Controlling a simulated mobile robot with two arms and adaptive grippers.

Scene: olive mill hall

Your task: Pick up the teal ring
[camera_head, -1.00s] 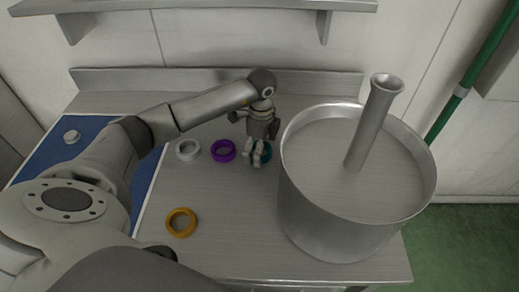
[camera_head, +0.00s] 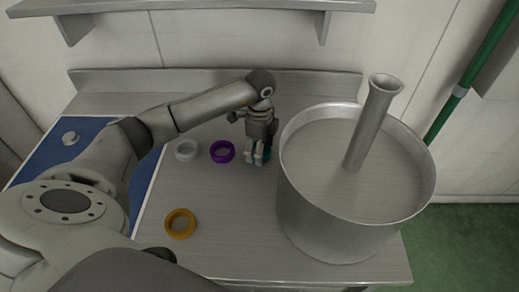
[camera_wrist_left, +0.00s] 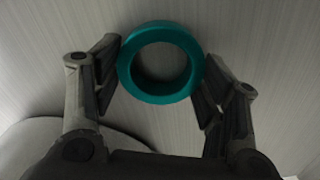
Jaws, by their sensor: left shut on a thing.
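The teal ring (camera_wrist_left: 159,96) is between the two fingers of my left gripper (camera_wrist_left: 160,75) in the left wrist view, with a finger against each side. In the head view the left gripper (camera_head: 257,157) points down at the steel table, left of the large pot. There the teal ring (camera_head: 267,155) is mostly hidden behind the fingers. I cannot tell whether the ring still touches the table. My right gripper is not in view.
A purple ring (camera_head: 222,152) and a white ring (camera_head: 187,150) lie left of the gripper. An orange ring (camera_head: 180,223) lies nearer the front. A large steel pot (camera_head: 330,225) stands close on the right. A blue mat (camera_head: 50,158) with a small metal knob is at left.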

